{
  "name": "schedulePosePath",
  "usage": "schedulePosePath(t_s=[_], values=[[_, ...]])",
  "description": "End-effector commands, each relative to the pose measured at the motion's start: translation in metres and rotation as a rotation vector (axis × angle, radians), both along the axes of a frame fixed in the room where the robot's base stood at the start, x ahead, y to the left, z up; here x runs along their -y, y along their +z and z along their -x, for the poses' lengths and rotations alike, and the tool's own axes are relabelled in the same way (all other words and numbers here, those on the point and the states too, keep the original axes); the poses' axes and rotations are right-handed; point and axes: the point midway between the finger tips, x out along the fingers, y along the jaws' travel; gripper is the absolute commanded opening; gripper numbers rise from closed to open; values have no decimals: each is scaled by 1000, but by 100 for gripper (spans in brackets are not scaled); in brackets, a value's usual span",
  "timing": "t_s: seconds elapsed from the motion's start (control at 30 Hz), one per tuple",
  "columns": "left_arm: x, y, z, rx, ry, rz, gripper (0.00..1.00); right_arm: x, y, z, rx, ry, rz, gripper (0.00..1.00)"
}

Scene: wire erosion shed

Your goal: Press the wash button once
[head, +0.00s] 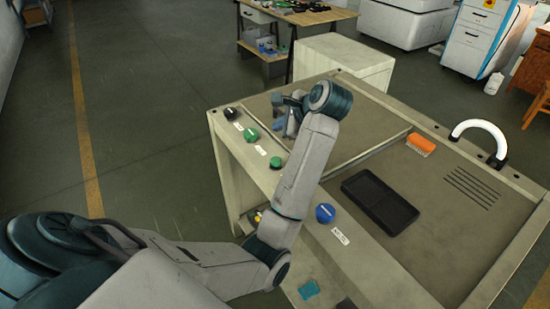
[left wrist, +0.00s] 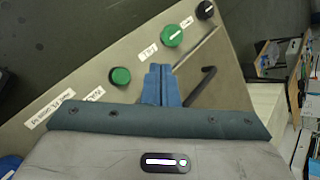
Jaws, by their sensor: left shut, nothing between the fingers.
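My left gripper (head: 290,124) is shut and empty, with its blue fingers above the machine's panel; the closed fingers (left wrist: 160,70) also show in the left wrist view. A row of round controls lies along the panel: a black one (head: 231,113), a green one (head: 251,134), a second green one (head: 276,162) and a blue one (head: 325,213). The left wrist view shows the black control (left wrist: 204,10), the green one (left wrist: 172,36) and the second green one (left wrist: 120,76) around the fingertips. Small white labels sit beside them; I cannot read which says wash. My right gripper is not in view.
On the machine top are a black tray (head: 380,201), an orange brush (head: 420,144) and a white curved hose (head: 479,129). A bench (head: 298,19) stands behind. The floor on the left is clear.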

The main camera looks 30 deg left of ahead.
Motion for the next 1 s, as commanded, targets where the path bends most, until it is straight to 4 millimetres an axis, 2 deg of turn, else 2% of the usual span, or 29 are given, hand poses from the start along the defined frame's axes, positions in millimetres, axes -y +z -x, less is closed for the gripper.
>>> schedulePosePath(t_s=[0.17, 0.5, 0.57, 0.6, 0.8, 1.0], values=[[0, -13, 0, -2, 1, -1, 0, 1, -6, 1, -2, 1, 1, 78], [-1, -62, 1, -3, 1, -1, 0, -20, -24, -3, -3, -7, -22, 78], [-1, -72, 0, 0, 1, -1, 0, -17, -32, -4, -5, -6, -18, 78], [-1, -76, 0, 0, 1, -1, 0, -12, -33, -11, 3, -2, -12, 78], [-1, -87, 0, 0, 1, -1, 0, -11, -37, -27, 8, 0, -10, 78], [-1, -88, 0, 0, 1, -1, 0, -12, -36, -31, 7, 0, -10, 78]])
